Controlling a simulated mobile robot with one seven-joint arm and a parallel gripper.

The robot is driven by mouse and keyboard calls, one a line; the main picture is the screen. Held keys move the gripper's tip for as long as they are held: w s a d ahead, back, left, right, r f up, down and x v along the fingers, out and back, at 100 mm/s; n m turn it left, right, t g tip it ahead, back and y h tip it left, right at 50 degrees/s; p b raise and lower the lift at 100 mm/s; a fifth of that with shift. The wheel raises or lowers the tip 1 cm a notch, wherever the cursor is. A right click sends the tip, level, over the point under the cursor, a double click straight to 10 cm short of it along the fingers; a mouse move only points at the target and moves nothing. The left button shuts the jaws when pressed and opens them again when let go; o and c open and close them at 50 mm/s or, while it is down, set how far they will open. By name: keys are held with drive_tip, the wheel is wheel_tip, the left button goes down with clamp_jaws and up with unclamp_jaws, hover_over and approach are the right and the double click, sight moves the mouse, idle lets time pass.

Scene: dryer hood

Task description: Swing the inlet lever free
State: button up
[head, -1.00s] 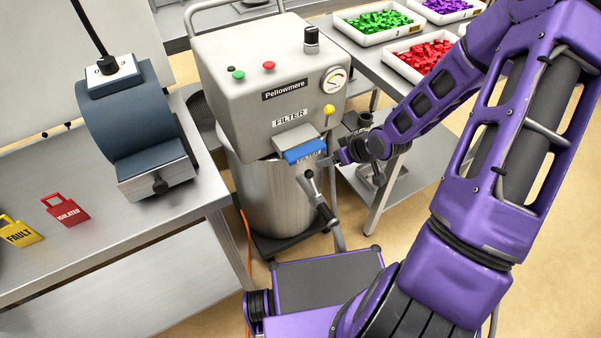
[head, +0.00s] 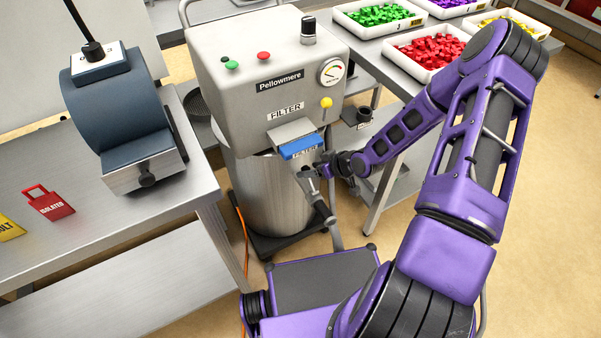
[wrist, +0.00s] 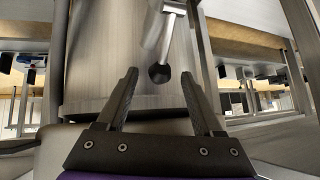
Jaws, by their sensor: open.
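The dryer hopper is a grey box labelled Pellowmere (head: 262,60) above a steel drum (head: 262,195). A metal lever (head: 318,205) stands at the drum's front right, by a bent pipe; its upper end is partly hidden by my gripper (head: 318,170). In the wrist view, a bright metal rod (wrist: 165,25) comes down in front of the drum (wrist: 110,60), with a dark round knob or opening (wrist: 159,74) below it. My gripper (wrist: 160,78) is open, its two black fingers on either side of that dark round spot. Contact cannot be told.
A blue filter handle (head: 302,147) sits just above my gripper, with a yellow knob (head: 327,103) higher up. A bench with a blue-grey cylinder unit (head: 118,110) and a red ISOLATED tag (head: 48,202) is at left. Trays of coloured pellets (head: 425,52) stand behind.

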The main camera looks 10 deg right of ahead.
drive_tip(key=x, duration=0.6)
drive_tip(key=shift+b, duration=0.3)
clamp_jaws()
idle(1.0)
